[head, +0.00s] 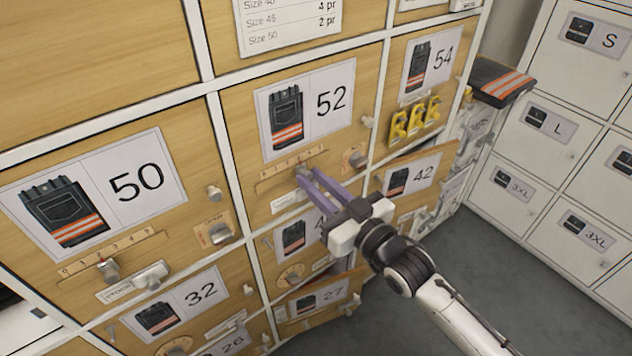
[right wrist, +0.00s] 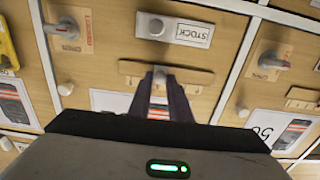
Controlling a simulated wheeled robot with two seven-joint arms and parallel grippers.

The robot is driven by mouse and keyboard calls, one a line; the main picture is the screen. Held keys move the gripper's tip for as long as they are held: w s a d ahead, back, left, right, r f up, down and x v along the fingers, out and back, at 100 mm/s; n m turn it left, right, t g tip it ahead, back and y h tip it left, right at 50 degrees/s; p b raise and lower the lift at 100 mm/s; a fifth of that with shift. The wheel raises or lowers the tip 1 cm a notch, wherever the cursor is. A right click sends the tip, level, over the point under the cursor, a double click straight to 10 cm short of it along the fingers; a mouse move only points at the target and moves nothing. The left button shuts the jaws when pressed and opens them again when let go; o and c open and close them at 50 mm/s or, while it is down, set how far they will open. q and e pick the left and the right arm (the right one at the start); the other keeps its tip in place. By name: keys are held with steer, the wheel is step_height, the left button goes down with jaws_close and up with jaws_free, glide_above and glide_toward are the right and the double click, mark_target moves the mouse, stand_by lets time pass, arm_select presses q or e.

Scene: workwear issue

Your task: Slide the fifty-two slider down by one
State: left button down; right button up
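The fifty-two door (head: 352,78) is a wooden panel with a trousers picture and the number 52. Below its label runs a slotted scale strip (head: 278,181), and the fifty-two slider's small grey knob (right wrist: 160,80) sits on it. My right gripper (head: 303,172) reaches it from the lower right. In the right wrist view its two dark fingers lie on either side of the knob and appear closed on it. The fingers hide part of the strip, so the knob's exact mark cannot be read. My left gripper is in neither view.
The fifty door (head: 200,172) at left has a similar slider (head: 108,270). A turn latch (head: 356,157) is right of the fifty-two strip. The forty-two door (head: 400,172) stands ajar near my right arm. Folded workwear (head: 498,82) lies farther right, by white lockers (head: 555,115).

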jaws_close()
steer(key=shift+s+a+p, duration=0.7)
steer(key=shift+s+a, duration=0.1)
steer(key=shift+a, duration=0.3)
steer(key=o, duration=0.6)
jaws_free()
steer(key=v, duration=1)
steer(key=shift+d, duration=0.15)
